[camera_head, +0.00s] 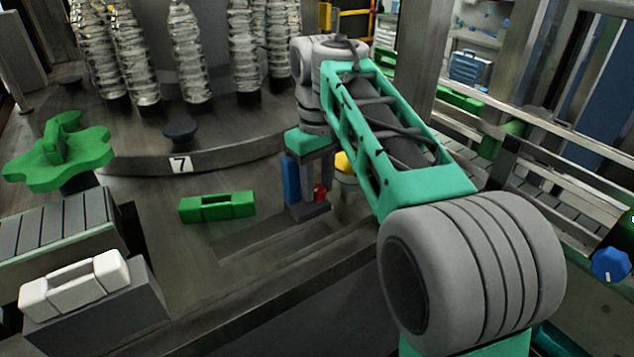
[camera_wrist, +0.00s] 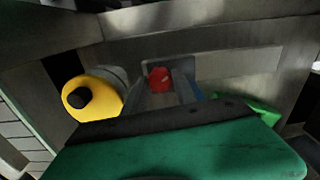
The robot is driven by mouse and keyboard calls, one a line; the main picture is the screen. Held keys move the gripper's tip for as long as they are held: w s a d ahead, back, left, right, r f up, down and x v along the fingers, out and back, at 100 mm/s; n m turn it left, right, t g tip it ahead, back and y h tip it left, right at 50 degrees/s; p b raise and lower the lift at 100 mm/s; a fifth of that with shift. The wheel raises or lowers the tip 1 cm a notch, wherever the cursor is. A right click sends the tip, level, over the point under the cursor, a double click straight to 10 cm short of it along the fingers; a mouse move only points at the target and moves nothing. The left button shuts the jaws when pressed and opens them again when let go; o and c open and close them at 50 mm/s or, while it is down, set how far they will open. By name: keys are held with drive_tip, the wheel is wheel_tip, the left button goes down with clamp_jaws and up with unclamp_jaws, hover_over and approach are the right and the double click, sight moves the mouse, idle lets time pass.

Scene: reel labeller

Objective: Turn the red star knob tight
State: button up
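The red star knob (camera_head: 319,194) is small and partly hidden beneath my gripper in the head view. In the wrist view the red knob (camera_wrist: 160,78) shows near the centre, just beyond and between the two grey fingers. My gripper (camera_head: 312,188) points down over the machine bed; its fingers (camera_wrist: 161,92) look apart, with a gap between them. I cannot tell whether either finger touches the knob. The knob's star outline and its lower part are not clear.
A blue block (camera_head: 291,179) is beside my gripper. A green handle (camera_head: 217,206), a white handle (camera_head: 75,284) and a large green star knob (camera_head: 58,152) lie left. Bottles (camera_head: 186,50) stand behind.

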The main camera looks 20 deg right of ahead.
sight(318, 187)
drive_tip(key=o, duration=0.3)
drive_tip(key=shift+o, duration=0.2)
wheel_tip(318, 187, up, 8)
drive_tip(key=p, duration=0.7)
drive_tip(key=shift+f, duration=0.1)
